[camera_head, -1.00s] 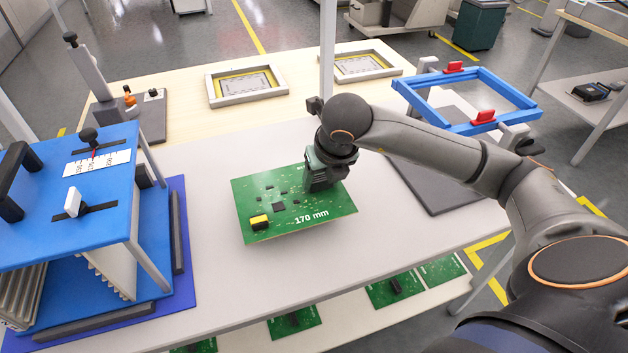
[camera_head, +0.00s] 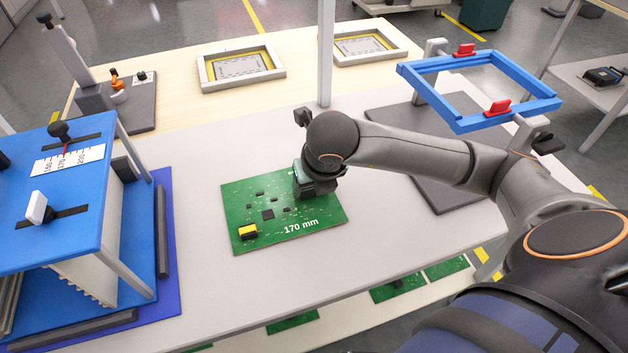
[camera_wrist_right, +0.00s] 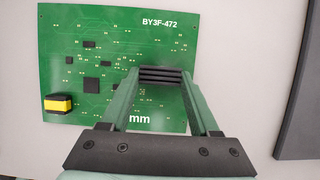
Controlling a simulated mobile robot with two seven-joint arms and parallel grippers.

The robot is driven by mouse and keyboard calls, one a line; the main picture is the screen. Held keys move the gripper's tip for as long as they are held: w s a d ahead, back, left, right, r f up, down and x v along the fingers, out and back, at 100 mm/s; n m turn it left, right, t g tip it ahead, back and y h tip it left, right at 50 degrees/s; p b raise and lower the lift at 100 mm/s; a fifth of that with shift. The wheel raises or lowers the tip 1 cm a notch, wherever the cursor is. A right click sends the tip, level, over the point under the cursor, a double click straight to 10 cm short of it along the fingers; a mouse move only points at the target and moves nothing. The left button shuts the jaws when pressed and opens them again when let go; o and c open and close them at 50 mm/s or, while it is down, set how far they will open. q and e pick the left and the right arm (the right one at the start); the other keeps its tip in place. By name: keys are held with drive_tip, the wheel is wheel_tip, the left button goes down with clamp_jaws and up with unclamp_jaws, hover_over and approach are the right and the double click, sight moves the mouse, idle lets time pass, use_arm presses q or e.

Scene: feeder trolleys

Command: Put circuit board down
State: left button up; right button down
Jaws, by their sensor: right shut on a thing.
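The green circuit board (camera_head: 275,212), marked "170 mm" with a yellow and black part at its left corner, is level over the light grey tabletop (camera_head: 215,290). It looks to be at or very close to the surface; I cannot tell whether it touches. My right gripper (camera_head: 316,187) is shut on the board near its right side. In the right wrist view the board (camera_wrist_right: 120,70) reads "BY3F-472", and the right gripper's fingertips (camera_wrist_right: 163,78) lie over it, hiding part of the lettering. My left gripper is not in view.
A blue adjustable rack (camera_head: 85,215) stands at the left. A blue frame (camera_head: 430,95) on posts stands at the right over a dark mat (camera_head: 440,195). Two framed trays (camera_head: 205,75) lie at the back. More green boards (camera_head: 398,287) lie on a lower shelf.

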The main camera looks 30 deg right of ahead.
drive_tip(key=shift+c, duration=0.6)
unclamp_jaws()
drive_tip(key=shift+s+a+r, duration=0.1)
drive_tip(key=shift+r, duration=0.15)
drive_tip(key=p+v, duration=0.2)
drive_tip(key=v, duration=0.9)
drive_tip(key=shift+r, duration=0.25)
